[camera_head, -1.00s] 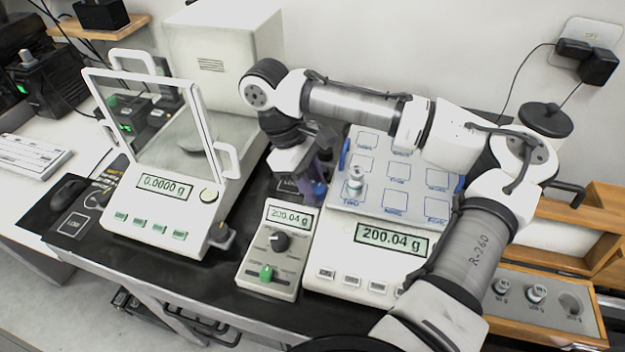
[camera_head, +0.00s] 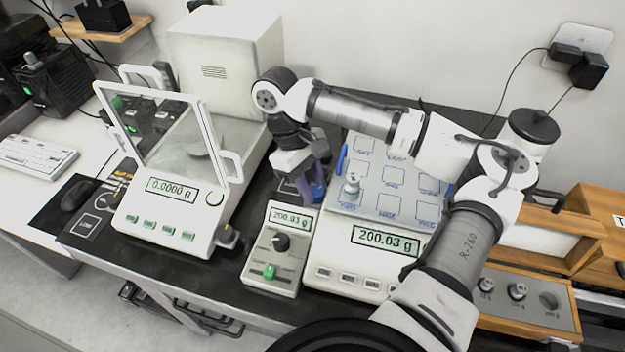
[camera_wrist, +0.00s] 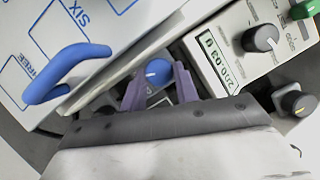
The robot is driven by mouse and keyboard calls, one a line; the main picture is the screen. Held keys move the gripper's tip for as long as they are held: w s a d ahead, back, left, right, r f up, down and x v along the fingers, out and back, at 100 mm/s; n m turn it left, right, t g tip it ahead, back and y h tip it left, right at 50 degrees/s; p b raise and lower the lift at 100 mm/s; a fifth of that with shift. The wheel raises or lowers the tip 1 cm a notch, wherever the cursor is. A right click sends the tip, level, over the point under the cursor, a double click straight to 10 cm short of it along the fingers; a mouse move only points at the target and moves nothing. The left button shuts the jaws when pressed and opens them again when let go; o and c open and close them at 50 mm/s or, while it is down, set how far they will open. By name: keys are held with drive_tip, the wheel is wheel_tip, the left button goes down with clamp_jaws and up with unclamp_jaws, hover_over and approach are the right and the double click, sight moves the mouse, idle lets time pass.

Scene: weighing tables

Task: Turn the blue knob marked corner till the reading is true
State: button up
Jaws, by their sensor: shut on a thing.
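The blue knob (camera_wrist: 158,72) sits between the two purple fingers of my gripper (camera_wrist: 160,90) in the wrist view, and the fingers are shut on it. In the head view my gripper (camera_head: 312,190) is low at the left side of the large scale, and its wrist largely hides the knob. The knob's marking cannot be read. The scale display (camera_head: 386,241) reads 200.03 g. The small box's display (camera_head: 292,218) also reads 200.03 g, and it shows in the wrist view (camera_wrist: 211,61). A metal weight (camera_head: 351,186) stands on the scale's marked pan (camera_head: 390,205), towards its left side.
The small box with a black dial (camera_head: 281,242) and green knob (camera_head: 269,272) stands just in front of my gripper. A glass-shielded balance (camera_head: 165,215) reading 0.0000 g is on the left. A wooden weight case (camera_head: 555,335) is at right. A blue handle (camera_wrist: 68,70) rises beside the pan.

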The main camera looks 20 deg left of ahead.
drive_tip(key=o, duration=0.7)
drive_tip(key=v, duration=1.4)
